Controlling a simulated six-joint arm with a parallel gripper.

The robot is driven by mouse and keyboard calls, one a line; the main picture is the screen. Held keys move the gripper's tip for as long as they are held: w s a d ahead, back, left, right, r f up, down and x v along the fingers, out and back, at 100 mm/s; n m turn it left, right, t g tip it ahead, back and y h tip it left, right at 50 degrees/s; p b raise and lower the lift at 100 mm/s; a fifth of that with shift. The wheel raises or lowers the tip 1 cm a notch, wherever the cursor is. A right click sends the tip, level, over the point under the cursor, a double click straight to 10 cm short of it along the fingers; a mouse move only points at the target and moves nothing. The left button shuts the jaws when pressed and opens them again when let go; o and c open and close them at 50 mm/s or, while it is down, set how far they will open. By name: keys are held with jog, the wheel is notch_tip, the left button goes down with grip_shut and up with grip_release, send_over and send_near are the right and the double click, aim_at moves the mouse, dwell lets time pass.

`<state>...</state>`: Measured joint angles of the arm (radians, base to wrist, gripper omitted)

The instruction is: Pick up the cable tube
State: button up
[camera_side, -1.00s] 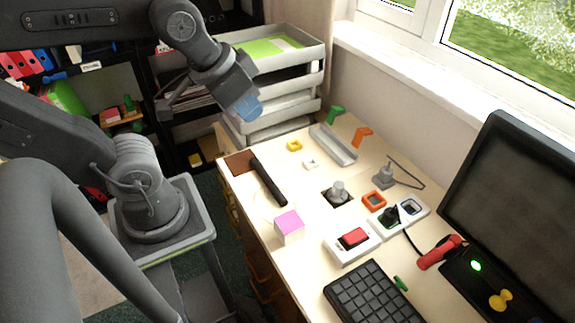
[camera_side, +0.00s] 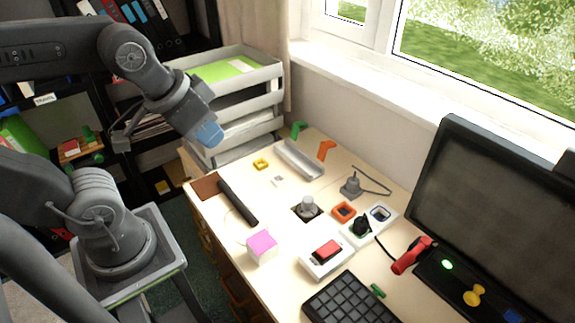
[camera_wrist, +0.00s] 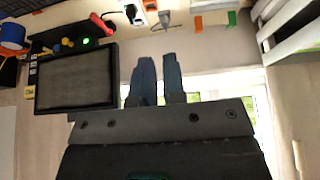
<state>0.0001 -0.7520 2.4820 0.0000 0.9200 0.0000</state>
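A black tube (camera_side: 238,203), which I take to be the cable tube, lies on the left part of the desk in the side view. It lies beside a brown patch at the desk's left edge, and a thin pale loop curves near its lower end. My gripper (camera_side: 208,134) is raised in front of the letter trays, above and left of the tube and well apart from it. In the wrist view, its two blue-grey fingers (camera_wrist: 159,80) stand a narrow gap apart with nothing between them. I cannot make out the tube in the wrist view.
A pink-topped cube (camera_side: 262,247) stands near the tube's lower end. Stacked trays (camera_side: 240,113) stand behind my gripper. A grey channel (camera_side: 299,160), a grey knob (camera_side: 307,207), a red switch (camera_side: 326,251), a keyboard (camera_side: 350,302) and a monitor (camera_side: 484,215) occupy the rest of the desk.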

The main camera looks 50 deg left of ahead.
jog(key=o, duration=0.8)
jog(key=n+g, duration=0.6)
jog(key=n, duration=1.2)
send_over(235, 199)
jog(key=f, duration=2)
jog(key=w+f, duration=0.1)
jog(key=f, duration=0.9)
jog(key=shift+a+f, duration=0.15)
jog(key=shift+f, duration=0.05)
jog(key=shift+s+f, duration=0.2)
jog(key=shift+f, duration=1.25)
jog(key=shift+s+f, duration=0.2)
jog(key=shift+f, duration=1.25)
